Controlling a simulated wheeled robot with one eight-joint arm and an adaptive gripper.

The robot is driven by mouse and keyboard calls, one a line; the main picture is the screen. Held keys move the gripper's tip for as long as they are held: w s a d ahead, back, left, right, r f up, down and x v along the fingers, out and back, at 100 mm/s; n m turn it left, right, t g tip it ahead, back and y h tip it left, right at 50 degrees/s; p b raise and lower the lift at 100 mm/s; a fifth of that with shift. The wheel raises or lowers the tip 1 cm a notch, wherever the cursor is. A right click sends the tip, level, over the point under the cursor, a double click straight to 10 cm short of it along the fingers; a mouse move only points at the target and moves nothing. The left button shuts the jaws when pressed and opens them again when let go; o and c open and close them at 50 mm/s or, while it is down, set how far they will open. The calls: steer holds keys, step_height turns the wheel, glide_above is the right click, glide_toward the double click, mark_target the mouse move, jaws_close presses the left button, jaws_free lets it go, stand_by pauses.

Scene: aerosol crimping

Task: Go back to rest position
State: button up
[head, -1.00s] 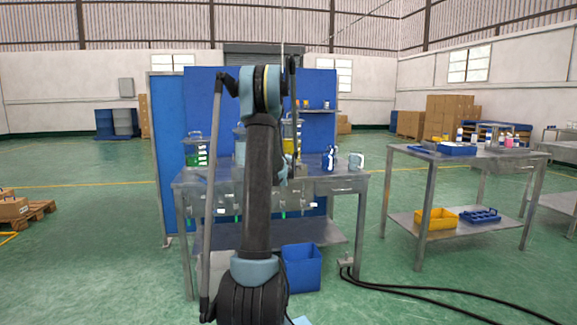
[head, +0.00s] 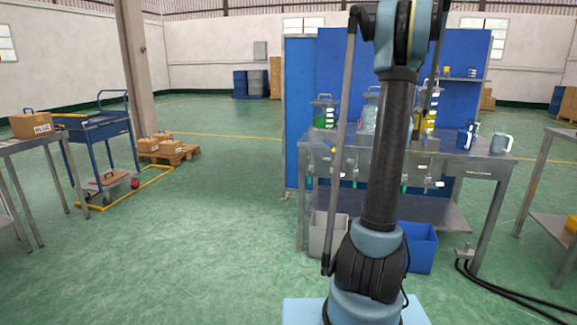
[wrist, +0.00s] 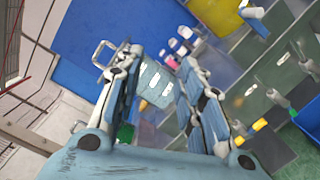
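My gripper (wrist: 160,58) shows in the wrist view with its two fingers apart and nothing held between them. Beyond the gap is a pale blue container (wrist: 156,84), apparently at the workbench. In the head view my arm stands raised in front of the metal workbench (head: 480,167). The gripper itself cannot be made out there, as the arm's upper end reaches the top edge of the picture.
A blue panel (head: 343,80) stands behind the bench. A blue bin (head: 419,250) sits under it, and cables (head: 500,290) lie on the floor at right. A blue trolley (head: 105,127) and a table (head: 25,143) are at left. Green floor between is clear.

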steer(key=s+a+r+n+t+y, duration=0.1)
steer(key=s+a+r+n+y, duration=0.2)
steer(key=a+n, duration=0.6)
steer(key=s+a+r+n+y, duration=0.1)
steer(key=s+a+n+y, duration=0.25)
steer(key=a+n, duration=0.6)
steer(key=s+a+f+n+g+y, duration=0.2)
steer(key=s+a+f+n+y, duration=0.1)
steer(key=s+a+n, duration=0.4)
steer(key=s+a+f+n+g+y, duration=0.2)
steer(key=s+a+f+n+y, duration=0.15)
steer(key=a+n, duration=0.4)
steer(key=s+a+f+n+g+h, duration=0.1)
steer(key=s+a+f+n+g, duration=0.2)
steer(key=s+f+n, duration=0.35)
steer(key=s+a+f+n+g, duration=0.3)
steer(key=s+a+f, duration=0.1)
steer(key=s, duration=0.6)
steer(key=s+d+f+n+g+h, duration=0.2)
steer(key=s+f+n, duration=0.3)
steer(key=s, duration=0.5)
steer(key=s+d+f+n+g+h, duration=0.3)
steer(key=s+f+n, duration=0.3)
steer(key=s+f, duration=0.2)
steer(key=shift+s+d+g, duration=0.3)
steer(key=shift+s+d, duration=0.6)
steer(key=shift+s, duration=0.1)
